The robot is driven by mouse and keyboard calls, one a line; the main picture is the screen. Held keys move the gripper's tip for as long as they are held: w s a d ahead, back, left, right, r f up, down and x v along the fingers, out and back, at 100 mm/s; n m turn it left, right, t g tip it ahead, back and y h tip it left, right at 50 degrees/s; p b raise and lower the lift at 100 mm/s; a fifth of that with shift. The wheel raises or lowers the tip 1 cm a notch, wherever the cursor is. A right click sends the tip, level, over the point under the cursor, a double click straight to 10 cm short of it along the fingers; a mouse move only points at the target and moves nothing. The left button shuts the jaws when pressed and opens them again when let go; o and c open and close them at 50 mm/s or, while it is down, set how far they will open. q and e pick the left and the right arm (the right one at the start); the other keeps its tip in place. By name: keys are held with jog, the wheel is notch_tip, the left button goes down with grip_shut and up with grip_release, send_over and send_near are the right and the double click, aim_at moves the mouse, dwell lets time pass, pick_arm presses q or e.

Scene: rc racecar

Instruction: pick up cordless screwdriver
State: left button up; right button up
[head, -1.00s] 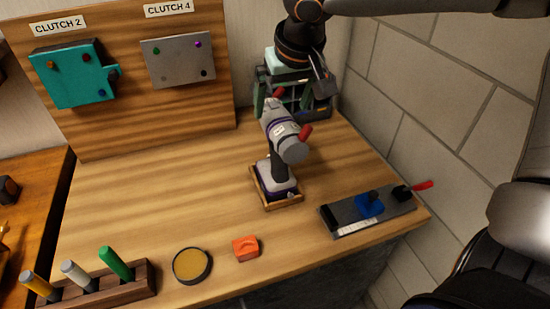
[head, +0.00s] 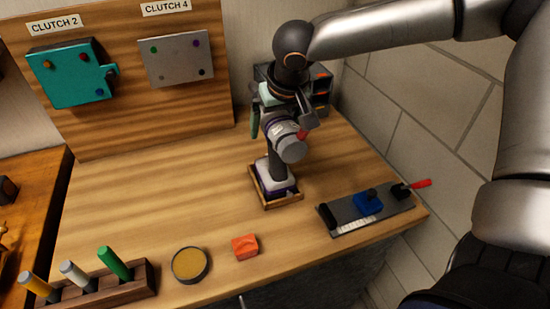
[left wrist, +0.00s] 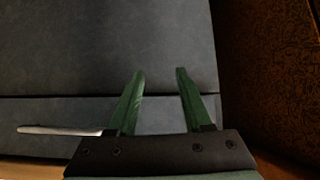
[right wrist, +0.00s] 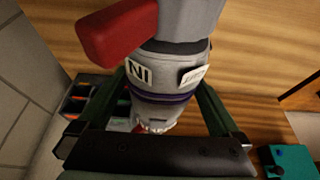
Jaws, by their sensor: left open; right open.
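The cordless screwdriver (head: 282,143) stands upright in a small wooden tray (head: 281,203) on the bench, with a grey body, purple band and red parts. In the right wrist view the screwdriver (right wrist: 168,75) fills the upper middle. My right gripper (right wrist: 170,88) is open, with its green fingers on either side of the tool's body; I cannot tell whether they touch it. In the head view my right gripper (head: 283,110) is at the screwdriver's far end, partly hidden by it. My left gripper (left wrist: 160,72) is open and empty in front of a dark grey panel.
A grey fixture (head: 372,208) with a blue block and red handle is right of the tray. An orange block (head: 245,246), a round tin (head: 191,265) and a marker rack (head: 95,287) line the front. Behind my right gripper is a dark organizer (head: 320,92). A stone wall bounds the right.

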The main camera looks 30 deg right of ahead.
jog(key=shift+f, duration=0.25)
dwell(0.4)
grip_shut()
jog(key=shift+w+r, duration=0.1)
dwell(0.8)
